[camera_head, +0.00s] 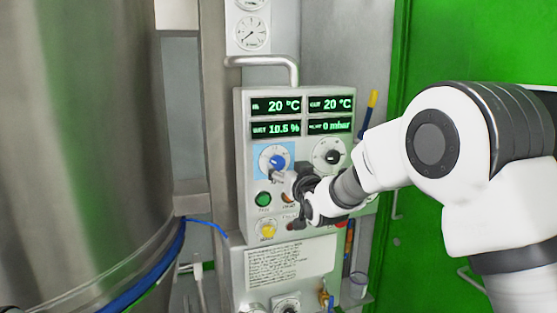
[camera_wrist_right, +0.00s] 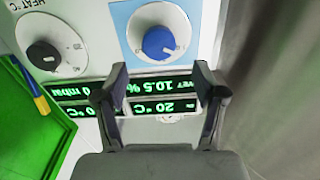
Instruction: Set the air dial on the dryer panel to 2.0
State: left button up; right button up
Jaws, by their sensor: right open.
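The dryer panel (camera_head: 242,205) is a pale upright box in the head view. Its blue dial (camera_head: 273,160) sits on a light blue square at the left, below the displays. In the right wrist view the blue dial (camera_wrist_right: 160,42) shows upside down on a white disc, between and beyond my fingertips. My right gripper (camera_head: 280,177) is open and just in front of the panel, at the dial's lower edge. In the wrist view its fingers (camera_wrist_right: 161,78) are apart with nothing between them. The dial setting is too small to read. My left gripper is not in view.
A black dial (camera_head: 331,155), marked HEAT in the wrist view, is right of the blue one. Green displays (camera_head: 302,117) are above, a green button (camera_head: 263,199) and a yellow knob (camera_head: 266,230) below. A large steel vessel (camera_head: 85,150) stands left, a green door (camera_head: 470,50) right.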

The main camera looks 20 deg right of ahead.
aim_at(278, 164)
jog(key=w+p, duration=0.2)
jog(key=w, duration=0.3)
jog(key=shift+w+f, duration=0.15)
jog(key=shift+w, duration=0.75)
jog(key=shift+f, duration=0.1)
jog(key=c, duration=1.1)
jog(key=shift+c, duration=0.2)
